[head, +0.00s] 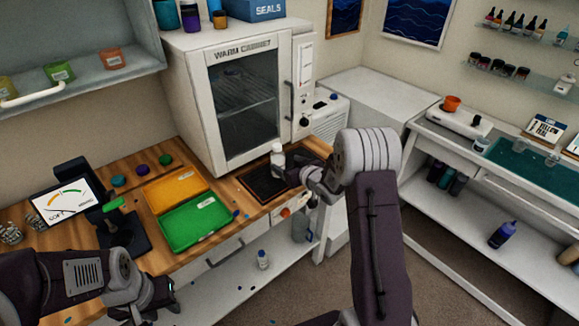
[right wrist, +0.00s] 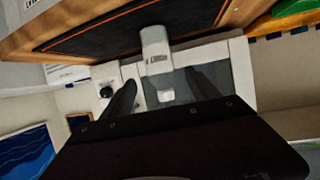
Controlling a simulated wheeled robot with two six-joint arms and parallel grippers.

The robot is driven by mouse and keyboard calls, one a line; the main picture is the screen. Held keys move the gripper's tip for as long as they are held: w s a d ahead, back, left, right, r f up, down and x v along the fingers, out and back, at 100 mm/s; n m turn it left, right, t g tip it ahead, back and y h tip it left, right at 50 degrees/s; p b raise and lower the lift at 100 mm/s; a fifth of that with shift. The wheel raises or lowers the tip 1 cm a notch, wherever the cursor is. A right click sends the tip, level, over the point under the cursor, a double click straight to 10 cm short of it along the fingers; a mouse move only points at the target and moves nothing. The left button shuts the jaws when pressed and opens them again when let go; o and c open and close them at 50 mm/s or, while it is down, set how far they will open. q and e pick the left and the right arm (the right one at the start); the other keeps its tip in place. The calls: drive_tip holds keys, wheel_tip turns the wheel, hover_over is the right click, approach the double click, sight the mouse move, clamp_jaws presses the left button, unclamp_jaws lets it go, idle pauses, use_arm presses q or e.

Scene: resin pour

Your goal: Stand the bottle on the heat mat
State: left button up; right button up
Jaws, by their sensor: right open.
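The white bottle (head: 277,155) stands upright on the dark heat mat (head: 256,183), near its right back part. In the right wrist view the bottle (right wrist: 154,45) appears upside down, with lettering on its side, and its base meets the black, orange-edged mat (right wrist: 95,32). My right gripper (head: 290,175) is beside the bottle on its right. It is open, and in the right wrist view its two dark fingers (right wrist: 160,92) lie to either side of the bottle's cap, with gaps. My left gripper (head: 160,298) is low at the front left, away from the bottle; its jaws are unclear.
The warm cabinet (head: 245,95) stands right behind the mat. Green (head: 195,222) and orange (head: 175,188) trays lie to its left on the wooden bench. A scale display (head: 60,200) is further left. A small bottle (head: 262,260) stands on the shelf below.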

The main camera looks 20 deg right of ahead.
drive_tip(key=shift+v, duration=0.8)
drive_tip(key=s+a+f+g, duration=0.1)
drive_tip(key=s+g, duration=0.3)
drive_tip(key=s, duration=0.6)
drive_tip(key=s+a+f+m+g+h, duration=0.1)
drive_tip(key=s+a+f+g, duration=0.1)
drive_tip(key=s, duration=0.8)
drive_tip(key=s+a+f+m+g+h, duration=0.1)
drive_tip(key=s+a+g, duration=0.1)
drive_tip(key=s+g, duration=0.4)
drive_tip(key=s, duration=0.5)
drive_tip(key=shift+a, duration=0.4)
drive_tip(key=shift+f, duration=0.15)
drive_tip(key=shift+a, duration=0.1)
